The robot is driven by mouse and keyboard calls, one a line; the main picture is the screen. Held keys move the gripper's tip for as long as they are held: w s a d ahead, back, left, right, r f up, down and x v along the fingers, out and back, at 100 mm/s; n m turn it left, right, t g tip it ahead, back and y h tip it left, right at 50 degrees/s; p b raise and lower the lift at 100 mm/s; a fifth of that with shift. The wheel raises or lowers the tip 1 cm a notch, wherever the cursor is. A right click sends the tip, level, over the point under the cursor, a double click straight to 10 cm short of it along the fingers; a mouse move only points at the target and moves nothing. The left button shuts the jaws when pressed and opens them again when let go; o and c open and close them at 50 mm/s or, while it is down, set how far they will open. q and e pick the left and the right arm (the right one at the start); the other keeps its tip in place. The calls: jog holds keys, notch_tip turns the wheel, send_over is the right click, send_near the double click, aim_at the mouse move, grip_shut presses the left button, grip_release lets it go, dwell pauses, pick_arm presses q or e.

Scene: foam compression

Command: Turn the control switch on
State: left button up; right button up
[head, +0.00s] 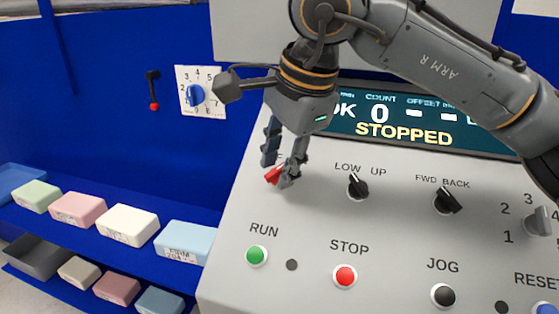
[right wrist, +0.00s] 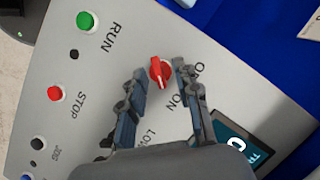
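The control switch is a red rotary knob (head: 273,175) on the sloped grey panel, above the RUN button and left of the LOW/UP knob. In the head view my fingers partly hide it. In the right wrist view the red knob (right wrist: 160,72) shows clearly, with an ON label beside it and another label partly covered by a finger. My right gripper (head: 277,172) is open, its fingers (right wrist: 159,70) on either side of the knob with a gap visible to each side. The display (head: 410,120) reads STOPPED. My left gripper is not in view.
The panel also carries a green RUN button (head: 256,255), a red STOP button (head: 345,276), a black JOG button (head: 443,295) and black LOW/UP (head: 357,185) and FWD/BACK (head: 448,201) knobs. Foam blocks (head: 128,224) lie on blue shelves at left. A blue dial (head: 194,95) is behind.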

jog(key=v, duration=1.2)
